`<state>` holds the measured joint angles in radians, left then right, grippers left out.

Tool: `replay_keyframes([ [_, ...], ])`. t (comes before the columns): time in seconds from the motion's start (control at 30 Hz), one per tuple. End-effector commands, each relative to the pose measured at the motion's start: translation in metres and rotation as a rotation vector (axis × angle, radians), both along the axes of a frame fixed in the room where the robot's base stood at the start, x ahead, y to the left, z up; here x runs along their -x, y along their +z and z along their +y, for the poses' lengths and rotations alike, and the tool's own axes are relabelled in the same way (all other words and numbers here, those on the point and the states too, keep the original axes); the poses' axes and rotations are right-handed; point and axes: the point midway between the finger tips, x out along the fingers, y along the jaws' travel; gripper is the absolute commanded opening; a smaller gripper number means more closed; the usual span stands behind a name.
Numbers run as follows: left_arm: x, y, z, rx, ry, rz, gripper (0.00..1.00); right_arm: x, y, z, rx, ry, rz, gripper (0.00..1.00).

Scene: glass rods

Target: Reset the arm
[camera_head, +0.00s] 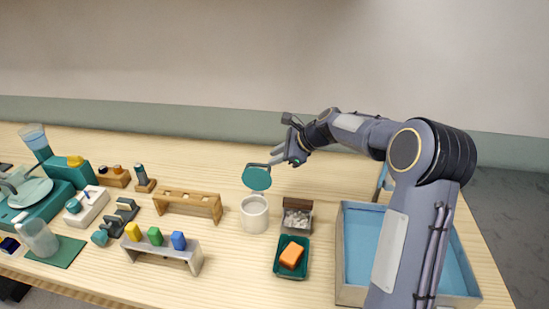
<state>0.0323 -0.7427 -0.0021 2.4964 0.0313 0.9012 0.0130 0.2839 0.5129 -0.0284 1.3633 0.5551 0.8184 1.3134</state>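My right gripper (272,157) hangs over the middle of the table, with its arm coming in from the right. Its two fingers appear spread, with a gap between them. A teal round piece with a short grey handle (257,178) shows just past the fingertips; I cannot tell whether it touches the gripper or lies on the table behind. A white cup (254,215) stands below it in the picture. My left arm and gripper are out of view.
A wooden rack (188,204) and a grey rack (160,250) with coloured blocks stand left. A green tray (277,269) holds an orange block, near a small box (297,215) of pale pieces. A blue-lined bin (358,250) lies right, partly behind my arm. Labware crowds the far left.

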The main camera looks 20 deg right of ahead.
Motion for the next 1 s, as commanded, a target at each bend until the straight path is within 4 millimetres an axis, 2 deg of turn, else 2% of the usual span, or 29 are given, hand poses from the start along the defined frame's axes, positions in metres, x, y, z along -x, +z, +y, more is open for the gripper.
replay_keyframes([
  [0.3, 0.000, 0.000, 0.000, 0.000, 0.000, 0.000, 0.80, 0.001, 0.002, 0.001, 0.004, 0.006, -0.004, 0.21],
  [0.37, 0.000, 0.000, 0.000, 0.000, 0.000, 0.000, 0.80, 0.006, 0.006, 0.003, 0.018, 0.023, -0.013, 0.21],
  [0.47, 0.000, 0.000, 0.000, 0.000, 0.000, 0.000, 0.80, 0.026, 0.022, 0.010, 0.082, 0.097, -0.055, 0.21],
  [0.57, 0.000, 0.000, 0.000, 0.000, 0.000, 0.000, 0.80, 0.063, 0.044, 0.021, 0.191, 0.225, -0.122, 0.21],
  [0.73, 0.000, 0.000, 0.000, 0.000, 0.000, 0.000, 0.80, 0.142, 0.068, 0.043, 0.413, 0.494, -0.256, 0.21],
  [0.87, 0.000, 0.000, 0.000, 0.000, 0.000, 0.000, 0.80, 0.204, 0.073, 0.058, 0.579, 0.702, -0.356, 0.21],
  [1.0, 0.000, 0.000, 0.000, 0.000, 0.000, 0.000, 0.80, 0.269, 0.065, 0.073, 0.757, 0.929, -0.463, 0.21],
])
